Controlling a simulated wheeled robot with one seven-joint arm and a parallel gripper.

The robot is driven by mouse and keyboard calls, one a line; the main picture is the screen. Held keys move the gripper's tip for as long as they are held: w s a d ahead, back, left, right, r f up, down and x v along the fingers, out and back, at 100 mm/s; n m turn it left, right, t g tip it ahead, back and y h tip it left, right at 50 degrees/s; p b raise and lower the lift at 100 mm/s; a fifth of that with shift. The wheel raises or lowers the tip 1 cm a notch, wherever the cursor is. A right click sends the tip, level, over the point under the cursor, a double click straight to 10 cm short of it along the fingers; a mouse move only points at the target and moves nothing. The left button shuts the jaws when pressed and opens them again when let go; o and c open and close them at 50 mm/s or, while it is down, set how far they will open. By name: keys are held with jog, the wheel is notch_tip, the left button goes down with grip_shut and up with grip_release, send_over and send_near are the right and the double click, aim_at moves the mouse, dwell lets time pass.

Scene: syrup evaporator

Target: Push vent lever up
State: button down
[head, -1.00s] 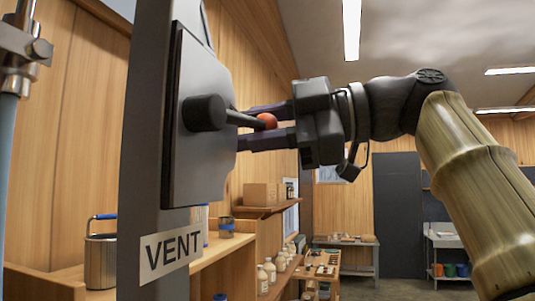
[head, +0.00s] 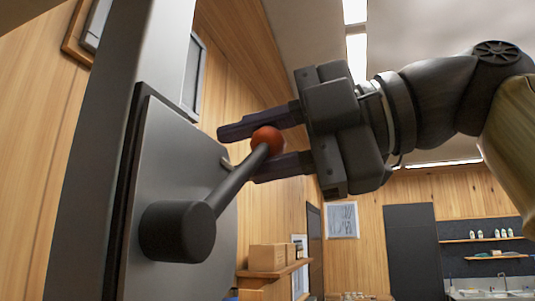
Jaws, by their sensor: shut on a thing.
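The vent lever (head: 234,183) is a dark rod on a round black hub (head: 178,231), mounted on a grey plate (head: 150,160). It slants up and to the right and ends in a red ball knob (head: 266,140). My gripper (head: 258,149) reaches in from the right. Its two dark fingers lie above and below the red knob and are shut on it.
The plate sits on a grey post (head: 105,110) at the left. Behind are a wooden wall, a shelf with cardboard boxes (head: 268,257), a dark door (head: 411,250) and a sink (head: 492,292). Open room lies to the right below my arm.

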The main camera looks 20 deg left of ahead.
jog(key=shift+s+r, duration=0.1)
jog(key=shift+r, duration=0.05)
jog(key=c, duration=1.1)
grip_release()
jog(key=shift+s, duration=0.1)
jog(key=shift+d, duration=0.1)
jog(key=d+r+p, duration=0.1)
jog(key=d, duration=0.5)
jog(key=d+p, duration=0.1)
jog(key=d, duration=0.4)
jog(key=d+r+p, duration=0.1)
jog(key=d+p, duration=0.1)
jog(key=d, duration=0.4)
jog(key=shift+d+r, duration=0.3)
jog(key=shift+r, duration=0.05)
jog(key=shift+a, duration=0.25)
